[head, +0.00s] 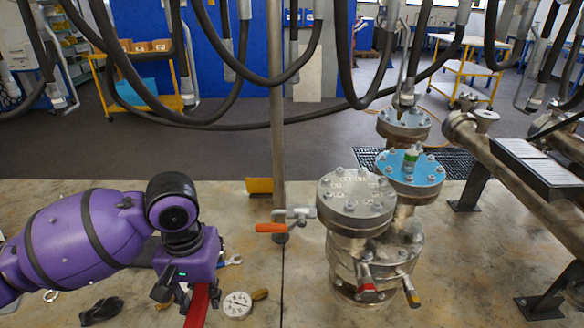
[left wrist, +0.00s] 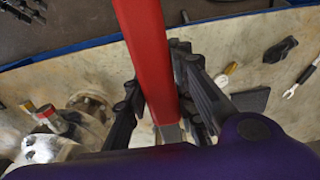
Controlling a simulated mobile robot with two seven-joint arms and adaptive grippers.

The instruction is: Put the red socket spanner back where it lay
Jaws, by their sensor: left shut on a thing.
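The red socket spanner (head: 198,306) is in my left gripper (head: 184,291) at the lower left of the head view, over the worktop. Its lower end runs out of the picture there. In the left wrist view the spanner's red bar (left wrist: 146,50) runs from the top edge down between the black fingers of my left gripper (left wrist: 164,104), which are shut on it. A short metal part (left wrist: 171,133) shows at the bar's lower end. I cannot tell whether the spanner touches the worktop. My right gripper is in neither view.
A pressure gauge (head: 237,305) lies close right of the gripper. A blue spanner (head: 231,261) and a black object (head: 102,311) lie nearby. A flanged vessel (head: 355,206) stands to the right, beside an orange-handled valve (head: 271,228). Black hoses (head: 290,124) hang across the top.

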